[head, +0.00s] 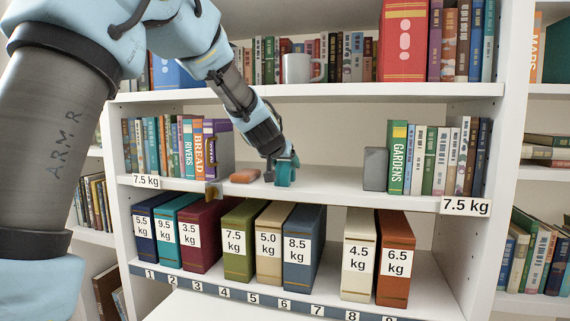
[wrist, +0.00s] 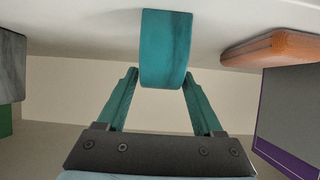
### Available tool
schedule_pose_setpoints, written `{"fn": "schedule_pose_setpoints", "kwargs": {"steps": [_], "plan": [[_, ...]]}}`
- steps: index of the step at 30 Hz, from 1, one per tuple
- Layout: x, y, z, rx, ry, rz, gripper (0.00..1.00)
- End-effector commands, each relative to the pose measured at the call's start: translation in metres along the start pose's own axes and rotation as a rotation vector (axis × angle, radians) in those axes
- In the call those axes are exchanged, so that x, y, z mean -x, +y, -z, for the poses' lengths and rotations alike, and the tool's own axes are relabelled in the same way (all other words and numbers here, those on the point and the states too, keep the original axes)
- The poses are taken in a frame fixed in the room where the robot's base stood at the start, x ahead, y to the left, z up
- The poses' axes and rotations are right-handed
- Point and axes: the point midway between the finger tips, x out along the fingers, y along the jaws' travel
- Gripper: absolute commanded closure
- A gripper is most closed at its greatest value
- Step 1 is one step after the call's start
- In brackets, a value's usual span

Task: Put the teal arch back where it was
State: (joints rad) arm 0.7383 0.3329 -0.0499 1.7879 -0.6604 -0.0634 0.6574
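The teal arch (head: 284,174) is at the middle shelf's surface, in the open stretch between the two rows of books. It also shows in the wrist view (wrist: 165,48), between the finger ends. My gripper (head: 281,159) reaches down over it from above. In the wrist view my gripper (wrist: 161,74) has one finger against each side of the arch, with no clear gap. Whether the arch's underside bears fully on the shelf is hard to tell.
An orange-brown block (head: 245,176) lies just left of the arch. A grey block (head: 375,169) stands by the green GARDENS book (head: 397,157) on the right. A purple book (head: 218,146) ends the left row. Bare shelf lies between arch and grey block.

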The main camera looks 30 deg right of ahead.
Motion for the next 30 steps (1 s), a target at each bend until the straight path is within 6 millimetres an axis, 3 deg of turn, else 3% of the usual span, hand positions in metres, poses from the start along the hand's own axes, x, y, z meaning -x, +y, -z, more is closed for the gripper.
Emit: {"fn": "schedule_pose_setpoints", "kwargs": {"steps": [3,14,30], "plan": [[0.0,0.0,0.0,0.0,0.0,0.0,0.18],[0.005,0.0,0.005,-0.001,0.001,0.0,0.18],[0.106,0.0,0.006,-0.001,0.001,0.0,0.18]]}}
